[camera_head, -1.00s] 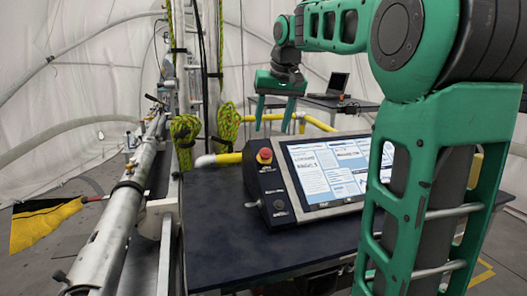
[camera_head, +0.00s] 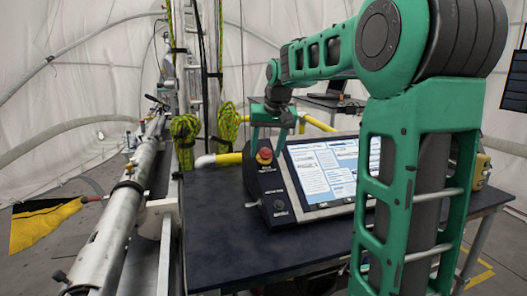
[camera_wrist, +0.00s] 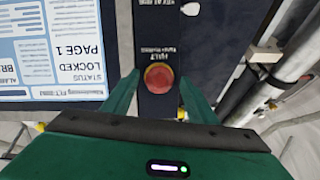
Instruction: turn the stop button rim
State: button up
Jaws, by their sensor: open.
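The stop button (camera_head: 264,156) is a red knob with a yellow rim at the upper end of the dark control panel (camera_head: 268,190), left of the lit screen. In the wrist view the red button (camera_wrist: 159,78) sits between the two fingers, its rim partly showing around it. My gripper (camera_head: 266,142) is open, with its green fingers pointing down on either side of the button. In the wrist view the fingers (camera_wrist: 159,92) are spread to the left and right of it, with gaps. I cannot tell whether the fingertips reach down to the rim.
The screen (camera_head: 325,170) shows page text and stands beside the button. The console rests on a dark table (camera_head: 225,225) with free room in front. A metal pole (camera_head: 120,215) and green ropes (camera_head: 185,135) stand to the left. A laptop (camera_head: 336,87) is behind.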

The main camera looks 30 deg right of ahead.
jog(key=c, duration=1.1)
jog(key=shift+m, duration=0.3)
jog(key=shift+m+t+y, duration=0.4)
jog(key=shift+m+y, duration=0.1)
jog(key=shift+m, duration=2.4)
